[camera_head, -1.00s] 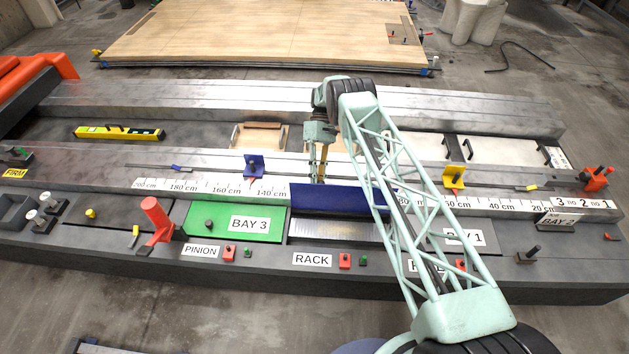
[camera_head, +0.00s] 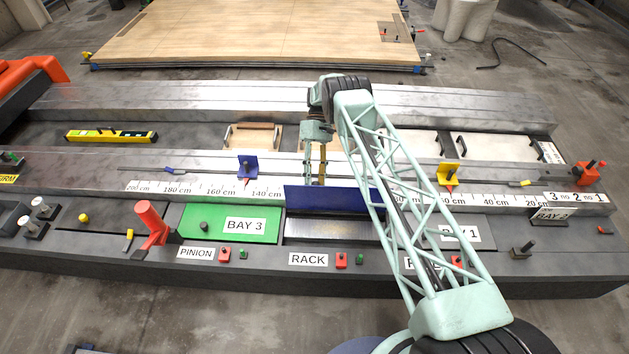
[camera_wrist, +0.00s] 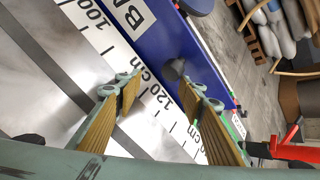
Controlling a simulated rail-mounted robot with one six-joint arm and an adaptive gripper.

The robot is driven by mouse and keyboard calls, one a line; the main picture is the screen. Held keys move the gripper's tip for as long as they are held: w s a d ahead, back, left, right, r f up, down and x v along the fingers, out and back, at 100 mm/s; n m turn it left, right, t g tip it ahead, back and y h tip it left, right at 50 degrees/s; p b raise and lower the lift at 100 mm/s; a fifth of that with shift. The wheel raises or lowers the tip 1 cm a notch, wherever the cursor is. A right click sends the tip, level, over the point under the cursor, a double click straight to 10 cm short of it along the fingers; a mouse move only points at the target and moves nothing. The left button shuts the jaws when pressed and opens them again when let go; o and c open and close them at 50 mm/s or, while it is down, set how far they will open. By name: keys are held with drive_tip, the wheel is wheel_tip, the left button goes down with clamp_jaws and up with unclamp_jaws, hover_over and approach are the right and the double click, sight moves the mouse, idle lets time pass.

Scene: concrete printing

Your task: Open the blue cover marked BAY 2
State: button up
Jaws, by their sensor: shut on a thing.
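The blue BAY 2 cover (camera_head: 330,201) stands tilted up along the back edge of its bay, between the green BAY 3 cover (camera_head: 228,224) and the BAY 1 cover (camera_head: 462,232). The opened bay (camera_head: 330,230) shows a ribbed metal part in front of it. My gripper (camera_head: 315,182) is behind the raised cover in the head view, its fingertips partly hidden by it.
A centimetre scale (camera_head: 205,191) runs behind the bays. A red lever (camera_head: 150,221) stands left of BAY 3. Blue (camera_head: 247,168) and yellow (camera_head: 449,175) stops stand on the rail. Small red and green buttons line the front edge.

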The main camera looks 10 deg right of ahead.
drive_tip(key=shift+d+r, duration=0.3)
drive_tip(key=shift+r, duration=0.25)
drive_tip(key=shift+d+r, duration=0.3)
drive_tip(key=shift+r, duration=0.2)
drive_tip(key=shift+a+r, duration=0.25)
drive_tip(key=shift+r, duration=0.7)
drive_tip(key=shift+a+r, duration=0.2)
drive_tip(key=shift+r, duration=0.7)
drive_tip(key=shift+s+a+r, duration=0.1)
drive_tip(key=shift+a+r, duration=0.05)
drive_tip(key=shift+r, duration=1.6)
drive_tip(key=shift+c, duration=0.7)
